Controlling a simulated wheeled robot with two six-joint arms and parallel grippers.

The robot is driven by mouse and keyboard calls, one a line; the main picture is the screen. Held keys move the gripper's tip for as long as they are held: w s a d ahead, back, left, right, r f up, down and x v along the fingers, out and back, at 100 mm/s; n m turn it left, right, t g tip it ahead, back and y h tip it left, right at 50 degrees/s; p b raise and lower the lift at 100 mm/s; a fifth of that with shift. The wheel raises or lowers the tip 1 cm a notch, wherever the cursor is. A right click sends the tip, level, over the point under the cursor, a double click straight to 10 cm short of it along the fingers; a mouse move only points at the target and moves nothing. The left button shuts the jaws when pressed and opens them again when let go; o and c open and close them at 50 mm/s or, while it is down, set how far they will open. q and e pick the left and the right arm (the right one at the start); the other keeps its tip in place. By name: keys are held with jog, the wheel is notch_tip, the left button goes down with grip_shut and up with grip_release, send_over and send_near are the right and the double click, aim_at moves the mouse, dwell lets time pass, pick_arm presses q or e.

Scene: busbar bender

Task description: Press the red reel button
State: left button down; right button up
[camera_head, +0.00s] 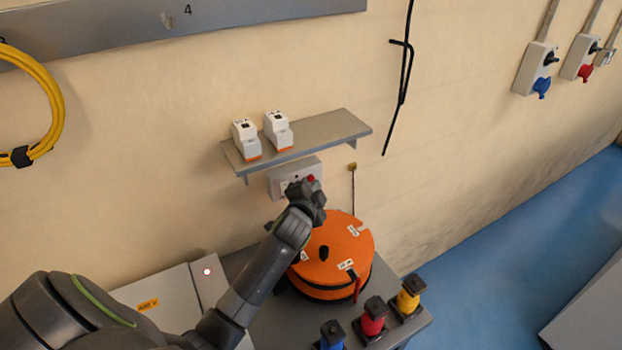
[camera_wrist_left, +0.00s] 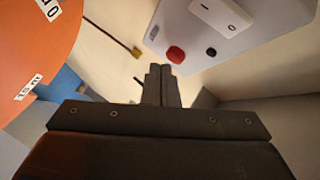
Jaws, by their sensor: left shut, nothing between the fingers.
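The red button (camera_head: 311,178) sits on a light grey control box (camera_head: 279,180) on the wall, under a shelf. In the left wrist view the red button (camera_wrist_left: 176,54) shows on the box face (camera_wrist_left: 205,42), beside a small black button (camera_wrist_left: 211,51) and a white switch marked O. My left gripper (camera_head: 310,188) is shut and empty, in front of the box. In the left wrist view its fingertips (camera_wrist_left: 160,70) point toward the box, just short of and slightly left of the red button. I cannot tell whether they touch it. My right gripper is not in view.
A large orange reel (camera_head: 322,265) stands right beside my left gripper on the grey bench. Blue, red (camera_head: 373,318) and yellow (camera_head: 408,299) posts stand in front of it. The shelf (camera_head: 335,130) with two white devices juts out above the control box.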

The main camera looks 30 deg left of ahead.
pick_arm(q)
jog(key=shift+w+a, duration=0.1)
dwell(0.3)
jog(key=shift+w+a, duration=0.1)
jog(key=shift+a, duration=0.15)
dwell(0.4)
jog(key=shift+s+d+p, duration=0.25)
jog(key=shift+d+p, duration=0.1)
jog(key=shift+p, duration=0.05)
